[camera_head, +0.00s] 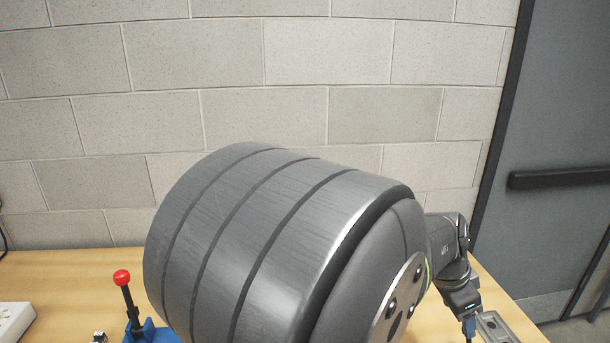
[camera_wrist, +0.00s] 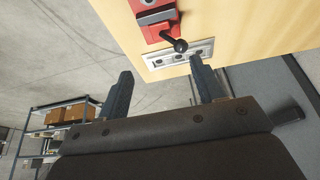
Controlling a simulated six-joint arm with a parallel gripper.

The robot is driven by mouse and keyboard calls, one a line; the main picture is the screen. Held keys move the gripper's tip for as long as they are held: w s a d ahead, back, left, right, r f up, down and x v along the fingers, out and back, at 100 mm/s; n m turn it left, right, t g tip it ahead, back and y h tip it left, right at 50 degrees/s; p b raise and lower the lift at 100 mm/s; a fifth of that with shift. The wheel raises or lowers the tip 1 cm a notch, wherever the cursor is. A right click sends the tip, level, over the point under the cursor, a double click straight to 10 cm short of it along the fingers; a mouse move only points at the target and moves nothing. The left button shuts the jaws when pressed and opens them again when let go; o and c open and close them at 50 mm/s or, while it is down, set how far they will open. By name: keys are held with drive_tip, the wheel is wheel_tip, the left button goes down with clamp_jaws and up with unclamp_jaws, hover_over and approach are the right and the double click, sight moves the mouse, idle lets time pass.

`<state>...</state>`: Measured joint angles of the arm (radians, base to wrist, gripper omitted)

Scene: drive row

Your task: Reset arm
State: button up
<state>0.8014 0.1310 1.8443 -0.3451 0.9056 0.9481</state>
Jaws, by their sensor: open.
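My gripper (camera_wrist: 160,68) shows in the wrist view with its two dark fingers spread apart and nothing between them. In the head view my arm's large grey link fills the middle, and my wrist hangs at the right, over the table's right side. The gripper's fingers are mostly cut off there by the lower edge. In the wrist view a red device (camera_wrist: 158,22) with a black ball-ended lever lies beyond the fingers on the wooden table (camera_wrist: 235,22). A grey plate with holes (camera_wrist: 178,60) lies beside it, near the table's edge.
In the head view a blue base (camera_head: 150,332) carries a lever with a red ball (camera_head: 122,277). A white power strip (camera_head: 14,322) lies at far left. A block wall (camera_head: 300,60) stands behind, a grey door (camera_head: 560,130) at right. The wrist view shows shelving (camera_wrist: 50,118) with boxes.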

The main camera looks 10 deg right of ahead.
drive_tip(key=x, duration=1.7)
drive_tip(key=shift+f, duration=0.1)
drive_tip(key=shift+o, duration=0.5)
drive_tip(key=o, duration=0.7)
drive_tip(key=shift+o, duration=0.2)
drive_tip(key=r, duration=0.1)
drive_tip(key=r+m, duration=0.2)
drive_tip(key=shift+w+d, duration=0.35)
drive_tip(key=shift+w, duration=0.05)
drive_tip(key=r+m, duration=0.2)
drive_tip(key=m, duration=0.1)
drive_tip(key=r+m, duration=0.1)
drive_tip(key=r, duration=0.1)
drive_tip(key=shift+s+a+m+y, duration=0.25)
drive_tip(key=shift+a+m+y, duration=0.05)
drive_tip(key=shift+a+y, duration=0.1)
drive_tip(key=a+r+m+y, duration=0.4)
drive_tip(key=a+r+m, duration=0.3)
drive_tip(key=r+m, duration=0.45)
drive_tip(key=f, duration=0.9)
drive_tip(key=shift+s+a+f, duration=0.25)
drive_tip(key=shift+f, duration=0.1)
wheel_tip(320, 180, up, 10)
